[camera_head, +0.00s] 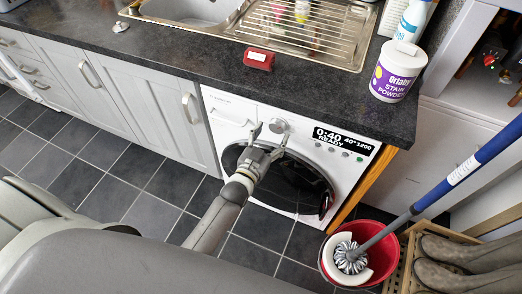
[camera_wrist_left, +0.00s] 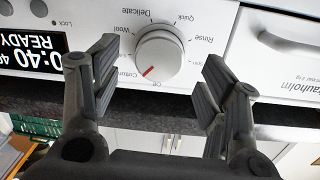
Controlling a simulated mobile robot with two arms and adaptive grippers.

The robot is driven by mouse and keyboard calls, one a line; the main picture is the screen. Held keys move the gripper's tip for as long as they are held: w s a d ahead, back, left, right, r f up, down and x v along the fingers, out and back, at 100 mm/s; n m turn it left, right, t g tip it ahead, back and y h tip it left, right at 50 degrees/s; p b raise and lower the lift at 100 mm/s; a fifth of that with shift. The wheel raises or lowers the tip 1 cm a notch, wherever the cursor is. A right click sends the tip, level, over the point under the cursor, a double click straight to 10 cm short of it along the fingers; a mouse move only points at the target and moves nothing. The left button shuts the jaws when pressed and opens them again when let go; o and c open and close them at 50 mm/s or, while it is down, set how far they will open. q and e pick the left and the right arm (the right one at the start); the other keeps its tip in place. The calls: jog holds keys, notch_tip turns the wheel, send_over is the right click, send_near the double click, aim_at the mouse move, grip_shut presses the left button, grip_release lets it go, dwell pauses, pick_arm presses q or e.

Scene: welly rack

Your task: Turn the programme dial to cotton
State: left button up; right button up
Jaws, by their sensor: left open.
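The programme dial (camera_head: 278,126) is a round knob on the white washing machine's (camera_head: 228,108) front panel. In the left wrist view, where the lettering is upside down, the white dial (camera_wrist_left: 160,53) has a red mark pointing down-left, between the Off label and the partly hidden Cotton label. Wool, Delicate, Quick and Rinse labels ring it. My left gripper (camera_head: 270,137) is open in front of the dial, a finger on either side. I cannot tell whether either finger touches it. The display (camera_head: 341,139) reads 0:40, 40°, 1200, READY. My right gripper is not in view.
The dark worktop (camera_head: 180,58) overhangs the panel. On it are a red object (camera_head: 259,59) and a stain powder tub (camera_head: 397,75). A red bucket (camera_head: 376,262) with a blue-handled mop (camera_head: 460,172) stands at the lower right, beside boots (camera_head: 465,254) on a wooden rack.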

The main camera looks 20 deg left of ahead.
pick_arm(q)
jog(key=s, duration=0.9)
jog(key=shift+a+r, duration=0.2)
jog(key=shift+a, duration=0.2)
jog(key=shift+f, duration=0.1)
